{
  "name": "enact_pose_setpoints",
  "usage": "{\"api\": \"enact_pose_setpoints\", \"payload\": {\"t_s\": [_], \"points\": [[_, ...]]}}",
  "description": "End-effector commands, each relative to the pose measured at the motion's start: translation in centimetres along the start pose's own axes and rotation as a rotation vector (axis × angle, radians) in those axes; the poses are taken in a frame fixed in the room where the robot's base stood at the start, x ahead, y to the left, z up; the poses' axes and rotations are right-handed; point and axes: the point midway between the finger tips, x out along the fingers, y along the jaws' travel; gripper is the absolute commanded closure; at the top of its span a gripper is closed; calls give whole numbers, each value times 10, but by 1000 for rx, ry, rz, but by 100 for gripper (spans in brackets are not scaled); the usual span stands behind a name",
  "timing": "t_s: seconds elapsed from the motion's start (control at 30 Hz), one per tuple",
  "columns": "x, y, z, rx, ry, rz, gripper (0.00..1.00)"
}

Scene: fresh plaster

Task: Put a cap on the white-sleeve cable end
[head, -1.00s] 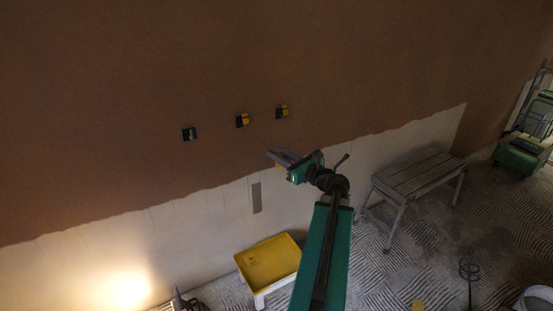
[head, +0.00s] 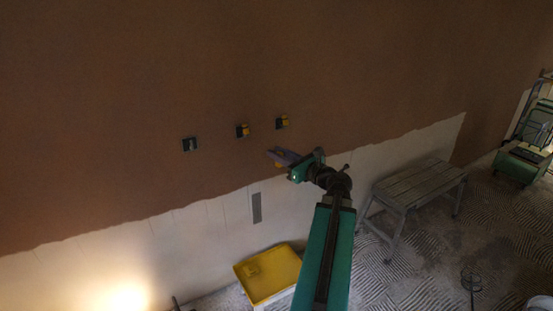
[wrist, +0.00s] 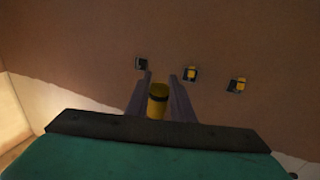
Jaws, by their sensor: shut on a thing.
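My gripper (head: 277,156) is shut on a yellow cap (wrist: 158,101) with a dark band, seen between its two purple fingers in the wrist view (wrist: 161,80). In the head view it is below and right of three wall boxes and apart from them. The left box (head: 190,144) is dark with a small pale mark, perhaps the cable end; the sleeve colour is too small to be sure of. It also shows in the wrist view (wrist: 141,63), beyond the fingertips. The middle box (head: 243,130) and right box (head: 282,122) each show a yellow piece.
The wall is brown plaster above a pale, ragged-edged lower band with a grey vertical strip (head: 257,207). A grey slatted bench (head: 423,177) stands right of my arm. A bright light glows at lower left.

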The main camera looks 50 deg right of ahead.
Motion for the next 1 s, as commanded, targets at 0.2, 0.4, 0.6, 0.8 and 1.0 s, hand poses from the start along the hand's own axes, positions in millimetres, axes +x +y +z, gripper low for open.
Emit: {"api": "enact_pose_setpoints", "payload": {"t_s": [0.2, 0.4, 0.6, 0.8, 1.0], "points": [[0, 0, 11, -1, -1, 0, 99], [0, 0, 20, -1, 0, 0, 99], [0, 0, 29, -1, 0, 0, 99], [0, 0, 36, 0, 0, 0, 99], [0, 0, 37, 0, 0, 0, 99]]}}
